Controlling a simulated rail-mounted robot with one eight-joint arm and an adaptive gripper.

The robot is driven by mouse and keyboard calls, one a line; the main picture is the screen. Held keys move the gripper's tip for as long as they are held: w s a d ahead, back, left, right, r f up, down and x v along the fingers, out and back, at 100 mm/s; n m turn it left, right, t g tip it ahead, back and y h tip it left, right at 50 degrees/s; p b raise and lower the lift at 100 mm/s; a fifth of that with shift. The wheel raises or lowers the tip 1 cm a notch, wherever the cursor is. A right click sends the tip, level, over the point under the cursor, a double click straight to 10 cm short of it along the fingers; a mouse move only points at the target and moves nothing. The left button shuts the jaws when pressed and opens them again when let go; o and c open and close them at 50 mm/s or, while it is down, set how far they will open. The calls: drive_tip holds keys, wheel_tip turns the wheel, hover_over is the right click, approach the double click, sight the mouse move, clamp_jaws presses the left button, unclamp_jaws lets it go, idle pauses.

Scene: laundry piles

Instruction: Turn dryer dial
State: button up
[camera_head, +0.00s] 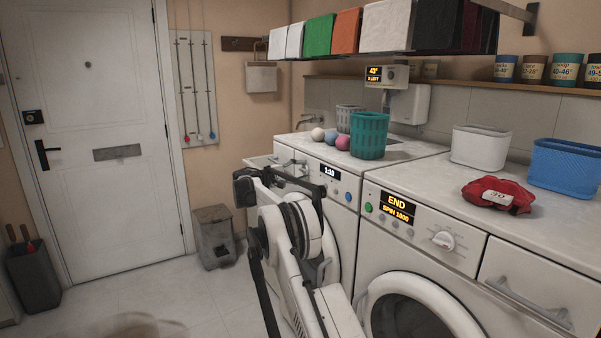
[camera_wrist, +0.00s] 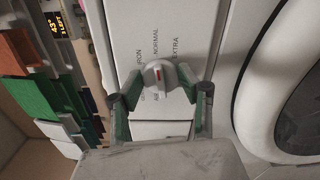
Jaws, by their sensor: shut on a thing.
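In the head view my gripper (camera_head: 285,172) is at the front panel of the left machine, the dryer (camera_head: 342,212), whose display reads 1:10. My arm hides much of that panel, and the dial cannot be made out clearly there.
The washer (camera_head: 418,262) stands to the right, showing "END", with its own dial (camera_head: 444,240). On top are a teal basket (camera_head: 369,134), small balls (camera_head: 330,137), a white basket (camera_head: 480,148), a blue basket (camera_head: 567,164) and a red cloth (camera_head: 484,190). Floor at left is mostly clear.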

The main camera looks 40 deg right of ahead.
drive_tip(key=o, duration=1.1)
drive_tip(key=w+a, duration=0.1)
drive_tip(key=a, duration=1.1)
drive_tip(key=shift+w, duration=0.3)
